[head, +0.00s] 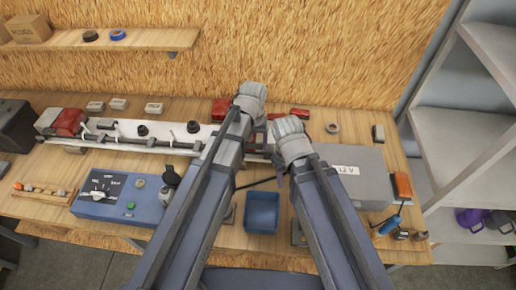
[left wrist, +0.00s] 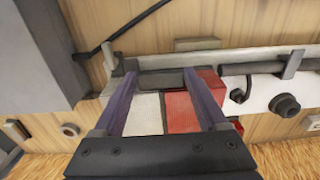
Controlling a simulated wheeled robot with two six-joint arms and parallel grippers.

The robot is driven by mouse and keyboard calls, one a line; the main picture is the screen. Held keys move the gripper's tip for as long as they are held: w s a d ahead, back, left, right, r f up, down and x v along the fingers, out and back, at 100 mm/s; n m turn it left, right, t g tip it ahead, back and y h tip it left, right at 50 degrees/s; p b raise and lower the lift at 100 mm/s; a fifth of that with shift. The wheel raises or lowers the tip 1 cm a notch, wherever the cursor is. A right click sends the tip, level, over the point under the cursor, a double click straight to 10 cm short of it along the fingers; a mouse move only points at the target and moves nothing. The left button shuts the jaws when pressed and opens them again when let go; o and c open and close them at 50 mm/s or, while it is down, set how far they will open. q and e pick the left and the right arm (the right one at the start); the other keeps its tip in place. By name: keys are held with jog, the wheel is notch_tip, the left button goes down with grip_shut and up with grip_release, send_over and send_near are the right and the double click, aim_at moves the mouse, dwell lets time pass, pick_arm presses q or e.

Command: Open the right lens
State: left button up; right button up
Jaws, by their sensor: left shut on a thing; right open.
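The right lens (left wrist: 190,108), a red and white block, sits at the end of the white bar in the left wrist view. My left gripper (left wrist: 157,82) has its two purple fingers on either side of it, shut on it. In the head view my left gripper (head: 257,122) is at the bar's right end, and its wrist hides most of that lens. The white bar (head: 170,134) runs along the bench, with the red and white left lens (head: 66,122) at its left end. My right gripper (head: 284,168) is open and empty, beside the grey box; its fingers show poorly.
A grey 12 V box (head: 352,163) stands right of my grippers. A blue bin (head: 262,212) and a blue tester box (head: 120,195) are in front of the bar. Small red blocks (head: 221,108) lie behind it.

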pick_arm(q)
jog(key=shift+w+r+p, duration=0.25)
jog(key=shift+r+p, duration=0.3)
jog(key=shift+r, duration=0.05)
jog(key=shift+w+r+p, duration=0.3)
jog(key=shift+r+p, duration=0.3)
jog(key=shift+r, duration=0.05)
jog(key=shift+w+r+p, duration=0.25)
jog(key=shift+r+p, duration=0.3)
jog(key=shift+r, duration=0.05)
jog(key=shift+w+r+p, duration=0.65)
jog(key=shift+r+p, duration=0.25)
jog(key=shift+w+d+r+p, duration=0.1)
jog(key=shift+w+r+p, duration=0.6)
jog(key=shift+r+p, duration=0.1)
jog(key=shift+w, duration=0.1)
